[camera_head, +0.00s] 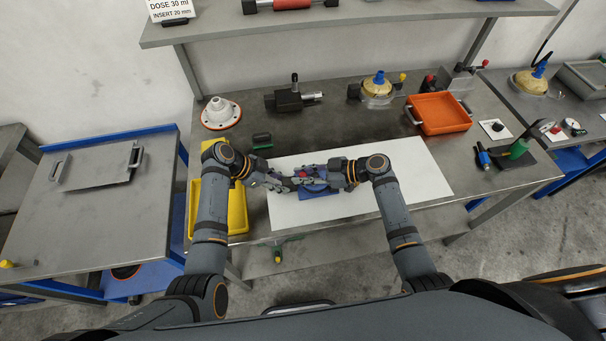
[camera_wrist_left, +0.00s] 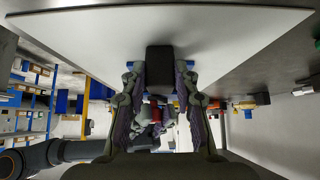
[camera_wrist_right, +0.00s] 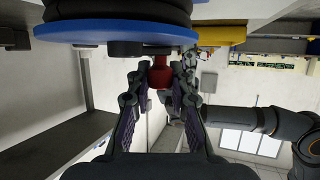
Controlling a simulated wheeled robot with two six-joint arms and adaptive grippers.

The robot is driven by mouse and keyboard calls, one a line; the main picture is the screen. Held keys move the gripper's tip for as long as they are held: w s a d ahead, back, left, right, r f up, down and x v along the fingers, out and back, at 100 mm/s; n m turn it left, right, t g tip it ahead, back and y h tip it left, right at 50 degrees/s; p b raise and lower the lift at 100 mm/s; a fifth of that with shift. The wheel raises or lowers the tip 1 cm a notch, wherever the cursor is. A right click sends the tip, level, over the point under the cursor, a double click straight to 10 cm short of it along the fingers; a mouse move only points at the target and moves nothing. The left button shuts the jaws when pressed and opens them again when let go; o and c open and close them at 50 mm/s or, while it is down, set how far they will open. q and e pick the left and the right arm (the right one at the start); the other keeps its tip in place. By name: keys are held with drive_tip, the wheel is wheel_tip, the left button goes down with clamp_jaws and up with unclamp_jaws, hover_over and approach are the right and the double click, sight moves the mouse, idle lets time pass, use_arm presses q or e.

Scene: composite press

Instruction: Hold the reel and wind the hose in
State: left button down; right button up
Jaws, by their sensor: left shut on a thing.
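The blue reel (camera_head: 318,191) sits on the white mat in front of me, largely hidden by my grippers. In the right wrist view its blue disc (camera_wrist_right: 110,33) and a dark coil of hose (camera_wrist_right: 125,11) fill the top. My left gripper (camera_head: 287,182) is shut on a dark block (camera_wrist_left: 160,62), seemingly a part of the reel. My right gripper (camera_head: 330,174) has its fingers on either side of a red knob (camera_wrist_right: 160,73) at the reel; whether they press on it is unclear. The hose's free end is not distinguishable.
The white mat (camera_head: 420,178) is mostly clear to the right. A yellow tray (camera_head: 238,210) stands left of it, an orange tray (camera_head: 443,113) at the back right. A white flanged part (camera_head: 221,113) and a dark device (camera_head: 290,100) stand behind.

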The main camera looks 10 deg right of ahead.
clamp_jaws()
drive_tip(key=m+t, duration=0.1)
drive_tip(key=w+m+t+h, duration=0.1)
drive_tip(key=t, duration=0.1)
drive_tip(key=shift+a+f+m+h, duration=0.1)
drive_tip(key=shift+a+m+h, duration=0.05)
drive_tip(key=shift+m+h, duration=0.2)
drive_tip(key=shift+w+m+t+h, duration=0.3)
drive_tip(key=shift+m+t+h, duration=0.4)
drive_tip(key=shift+m, duration=0.15)
drive_tip(key=shift+w+m+t+h, duration=0.25)
drive_tip(key=shift+m+t+h, duration=0.4)
drive_tip(key=shift+m, duration=0.2)
drive_tip(key=shift+w+m+t+h, duration=0.3)
drive_tip(key=shift+m+t+h, duration=0.3)
drive_tip(key=shift+m+t, duration=0.2)
drive_tip(key=shift+d, duration=0.2)
drive_tip(key=o, duration=0.7)
unclamp_jaws()
drive_tip(key=shift+w, duration=0.1)
